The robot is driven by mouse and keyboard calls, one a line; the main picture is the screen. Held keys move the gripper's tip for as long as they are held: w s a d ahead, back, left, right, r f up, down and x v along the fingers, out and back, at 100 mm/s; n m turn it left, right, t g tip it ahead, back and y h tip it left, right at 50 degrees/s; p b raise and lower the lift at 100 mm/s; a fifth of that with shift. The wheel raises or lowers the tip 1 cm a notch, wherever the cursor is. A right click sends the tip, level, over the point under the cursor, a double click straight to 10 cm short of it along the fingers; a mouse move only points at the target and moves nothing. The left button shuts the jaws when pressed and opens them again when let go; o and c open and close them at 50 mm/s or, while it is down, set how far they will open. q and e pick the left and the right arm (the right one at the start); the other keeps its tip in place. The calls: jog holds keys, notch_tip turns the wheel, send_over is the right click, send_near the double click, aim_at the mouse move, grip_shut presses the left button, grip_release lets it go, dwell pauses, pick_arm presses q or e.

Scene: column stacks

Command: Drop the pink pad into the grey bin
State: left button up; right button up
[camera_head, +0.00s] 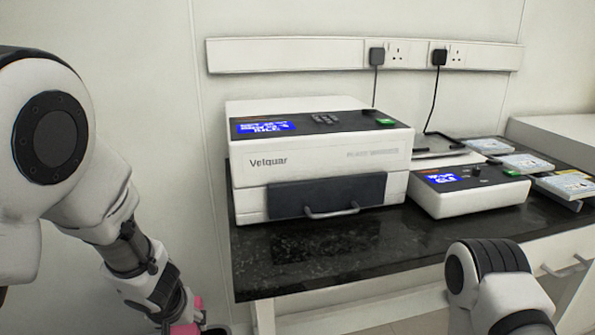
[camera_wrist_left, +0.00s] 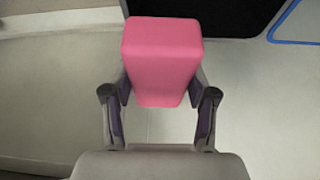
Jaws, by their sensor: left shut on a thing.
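The pink pad (camera_wrist_left: 160,62) is a block held between the two fingers of my left gripper (camera_wrist_left: 160,95) in the left wrist view. In the head view the pad (camera_head: 187,327) shows only in part at the bottom edge, below my left gripper (camera_head: 180,312), left of the bench. A dark surface (camera_wrist_left: 225,18) lies beyond the pad at the top of the wrist view. I cannot tell whether it is part of the grey bin, and I do not clearly see the bin elsewhere. My right arm shows at the lower right, but its gripper is out of frame.
A black-topped bench (camera_head: 320,250) carries a large white Velquar machine (camera_head: 320,160) and a smaller white device (camera_head: 470,190). Several flat boxes (camera_head: 525,162) lie at the right. Sockets with plugs run along the wall rail (camera_head: 290,53). The bench's front strip is clear.

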pick_arm(q)
jog(key=shift+s+a+f+n+y+b, duration=0.15)
jog(key=shift+s+a+f+n+b, duration=0.2)
jog(key=shift+a+f+n, duration=0.2)
jog(key=shift+s+a+f+n+y+b, duration=0.15)
jog(key=shift+s+a+f+n+b, duration=0.15)
jog(key=shift+a+f+n, duration=0.25)
jog(key=s+a+n+g+y, duration=0.1)
jog(key=s+a+n+y, duration=0.1)
jog(key=s+a+n, duration=0.2)
jog(key=f+b, duration=0.4)
jog(key=f, duration=0.1)
jog(key=shift+s+a+f, duration=0.2)
jog(key=shift+a+f, duration=0.05)
jog(key=shift+a, duration=0.05)
pick_arm(e)
notch_tip(320, 180, down, 8)
jog(key=shift+r, duration=0.25)
pick_arm(q)
jog(key=o, duration=1.3)
jog(key=shift+r, duration=0.1)
